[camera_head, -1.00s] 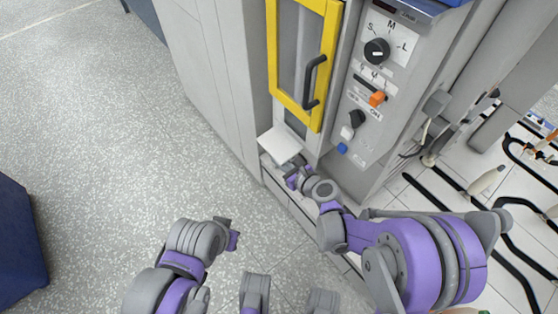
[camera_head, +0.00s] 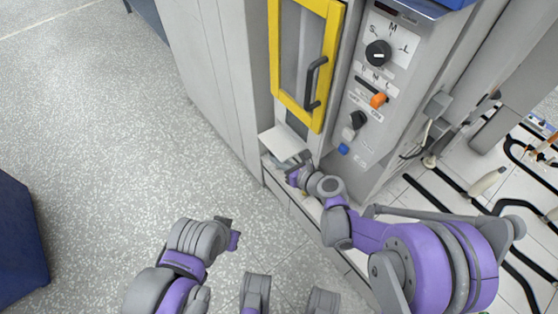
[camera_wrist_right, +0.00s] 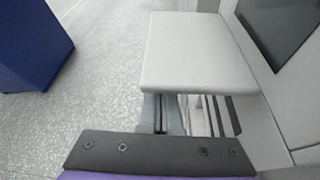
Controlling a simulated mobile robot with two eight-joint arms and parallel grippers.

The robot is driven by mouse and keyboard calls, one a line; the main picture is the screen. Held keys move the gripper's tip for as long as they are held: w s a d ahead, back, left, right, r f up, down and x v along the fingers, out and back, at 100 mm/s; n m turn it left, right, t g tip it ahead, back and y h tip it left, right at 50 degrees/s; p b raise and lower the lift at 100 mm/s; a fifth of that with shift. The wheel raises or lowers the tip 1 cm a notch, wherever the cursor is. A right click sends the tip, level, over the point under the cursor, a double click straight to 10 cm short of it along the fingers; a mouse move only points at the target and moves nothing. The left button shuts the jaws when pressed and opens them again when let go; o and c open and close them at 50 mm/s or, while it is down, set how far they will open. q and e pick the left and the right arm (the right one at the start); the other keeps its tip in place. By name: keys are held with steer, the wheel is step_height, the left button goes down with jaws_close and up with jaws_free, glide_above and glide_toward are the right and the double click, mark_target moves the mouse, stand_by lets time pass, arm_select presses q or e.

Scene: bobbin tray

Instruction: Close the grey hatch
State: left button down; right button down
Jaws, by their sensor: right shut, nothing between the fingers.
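The grey hatch (camera_head: 284,143) is a pale flat flap standing out nearly level from the machine front, below the yellow-framed door. It is open. In the right wrist view the hatch (camera_wrist_right: 196,52) is a broad light panel just beyond my gripper. My right gripper (camera_head: 297,170) is shut and empty, low beside the flap's near right edge. Whether it touches the flap cannot be told. My left gripper (camera_head: 232,234) is over the floor, away from the hatch; its jaws are too unclear to read.
Above the hatch is a yellow-framed door (camera_head: 275,60) with a dark handle (camera_head: 313,82). A control panel with a black dial (camera_head: 378,53) and an orange knob (camera_head: 378,100) is to its right. A dark blue block (camera_head: 18,235) stands at far left. The speckled floor between is clear.

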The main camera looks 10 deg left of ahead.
mark_target(279, 154)
step_height(279, 154, up, 3)
steer(key=m, duration=0.1)
steer(key=m+g+y, duration=0.1)
steer(key=shift+s+a+f+m, duration=0.1)
steer(key=shift+s+m, duration=0.05)
steer(key=shift+m, duration=0.15)
steer(key=shift+r+m+y, duration=0.5)
steer(key=shift+r+m, duration=0.1)
steer(key=shift+r, duration=0.05)
steer(key=shift+w+r+g+p, duration=0.15)
steer(key=shift+r+p, duration=0.1)
steer(key=shift+r, duration=0.25)
steer(key=shift+w+r+g+p, duration=0.1)
steer(key=shift+r+g+p, duration=0.1)
steer(key=shift+r, duration=0.25)
steer(key=shift+d+r, duration=0.1)
steer(key=shift+d, duration=0.1)
